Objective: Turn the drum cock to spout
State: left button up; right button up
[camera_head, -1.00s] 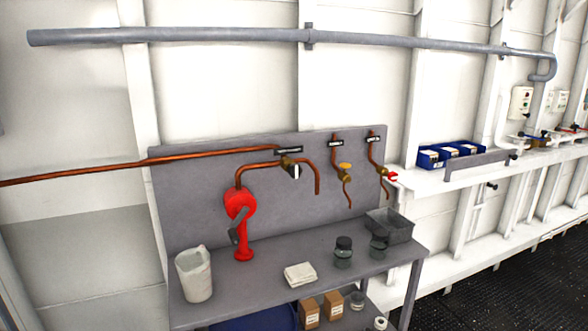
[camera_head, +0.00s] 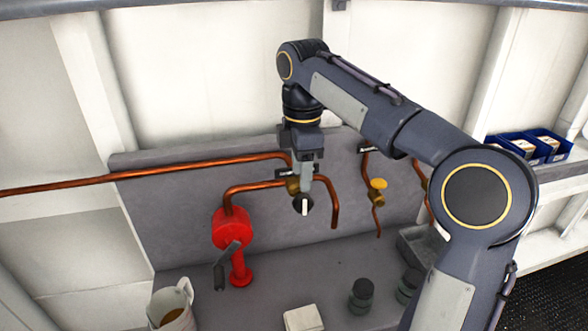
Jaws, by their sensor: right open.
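The cock with a black round knob and a white pointer bar (camera_head: 304,206) sits on a brass body where the copper pipes meet on the grey back panel. The white bar looks close to upright. Its label is mostly hidden behind my gripper, so I cannot read it. A copper spout (camera_head: 334,212) bends down just right of the knob. My right gripper (camera_head: 306,188) points down, open, directly above the knob in the picture; I cannot tell whether it touches the knob. My left gripper is not in view.
A red hand pump (camera_head: 230,230) with a grey crank stands left of the cock. A yellow-handled cock (camera_head: 377,185) is to the right. A jug (camera_head: 172,308), white cloth (camera_head: 303,318) and dark jars (camera_head: 361,295) stand on the bench. Blue bins (camera_head: 548,146) sit far right.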

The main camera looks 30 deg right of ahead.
aim_at(301, 197)
jog(key=shift+w+d+f, duration=0.1)
jog(key=shift+w+f, duration=0.15)
jog(key=shift+f, duration=0.05)
jog(key=shift+s+f, duration=0.15)
jog(key=shift+f, duration=3.4)
jog(key=c, duration=1)
